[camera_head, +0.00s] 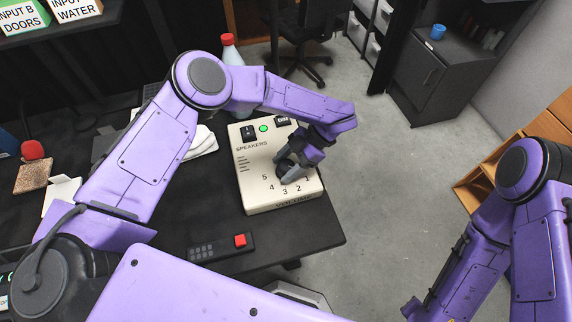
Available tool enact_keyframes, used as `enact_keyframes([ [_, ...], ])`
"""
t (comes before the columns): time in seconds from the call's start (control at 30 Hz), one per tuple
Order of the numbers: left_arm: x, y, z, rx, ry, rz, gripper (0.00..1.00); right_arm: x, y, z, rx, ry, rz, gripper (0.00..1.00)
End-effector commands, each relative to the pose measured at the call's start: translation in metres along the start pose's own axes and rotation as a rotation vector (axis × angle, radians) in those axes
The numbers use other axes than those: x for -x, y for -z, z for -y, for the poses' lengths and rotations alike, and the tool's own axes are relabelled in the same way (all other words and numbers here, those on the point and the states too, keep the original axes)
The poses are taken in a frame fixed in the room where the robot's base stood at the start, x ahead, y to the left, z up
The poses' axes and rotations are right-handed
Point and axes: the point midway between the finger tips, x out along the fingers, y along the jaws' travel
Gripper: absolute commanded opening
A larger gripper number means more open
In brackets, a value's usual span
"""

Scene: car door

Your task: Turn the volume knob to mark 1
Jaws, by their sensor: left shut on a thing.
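The speaker box (262,200) is cream-coloured and lies on the dark table. It has a green light, two dark switches, the word SPEAKERS and a numbered dial with marks 1 to 5 along its lower part. The volume knob (284,167) is dark and sits above the numbers, mostly hidden by my left gripper. My left gripper (288,172) reaches down from the upper right and is shut on the knob. Which mark the knob points to cannot be made out. My right arm is at the lower right; its gripper (412,308) is at the bottom edge, its fingers unclear.
A remote with a red button (240,240) lies on the table in front of the box. A bottle with a red cap (228,40) and white cloth (203,143) are behind and left. Open floor lies right of the table; a dark cabinet (424,80) stands beyond.

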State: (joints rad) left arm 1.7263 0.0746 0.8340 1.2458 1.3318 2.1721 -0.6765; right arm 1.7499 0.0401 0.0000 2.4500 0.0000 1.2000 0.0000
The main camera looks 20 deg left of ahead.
Motion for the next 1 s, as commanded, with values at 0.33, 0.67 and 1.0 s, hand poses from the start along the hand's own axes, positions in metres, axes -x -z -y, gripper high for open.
enact_keyframes([
  [0.33, 0.0018, 0.0004, -0.0009, 0.038, 0.034, 0.003, 0.28, -0.001, -0.0004, 0.0001, 0.0, 0.0, 0.0, 0.0],
  [0.67, 0.002, 0.0005, -0.0011, 0.037, 0.033, 0.004, 0.74, -0.0009, -0.0004, 0.0001, 0.0, 0.0, 0.0, 0.0],
  [1.0, 0.0038, -0.0005, -0.0007, 0.036, 0.032, 0.003, 0.79, -0.0027, -0.0011, 0.0002, 0.0, 0.0, 0.0, 0.0],
])
